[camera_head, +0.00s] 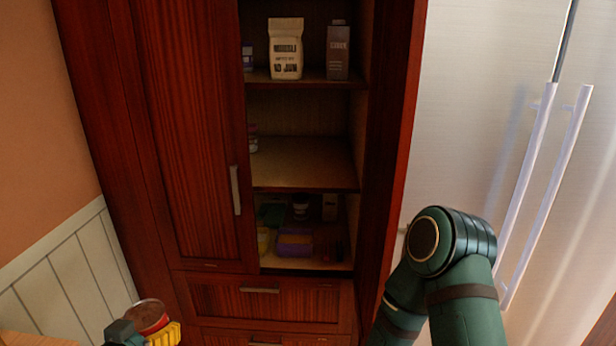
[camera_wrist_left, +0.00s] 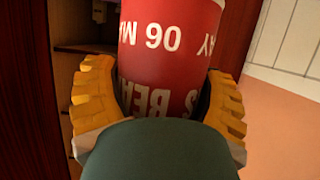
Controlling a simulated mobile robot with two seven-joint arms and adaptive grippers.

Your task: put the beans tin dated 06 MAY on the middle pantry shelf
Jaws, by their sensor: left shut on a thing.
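The red beans tin (camera_wrist_left: 168,40) fills the left wrist view, with upside-down white lettering reading 06 MAY and BEANS. My left gripper (camera_wrist_left: 158,105) is shut around it, with yellow pads on both sides. In the head view the tin (camera_head: 150,317) shows at the lower left in my left gripper (camera_head: 158,334), low and left of the pantry opening. The middle pantry shelf (camera_head: 305,172) is mostly bare. A small tin (camera_head: 253,138) stands at its left, partly hidden by the door. My right gripper is out of view.
The left pantry door (camera_head: 190,120) is closed; the right side of the cupboard is open. The shelf above holds a pale bag (camera_head: 286,50) and a dark carton (camera_head: 338,52). The lower shelf holds a purple box (camera_head: 295,242) and other items. A fridge (camera_head: 480,90) stands right.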

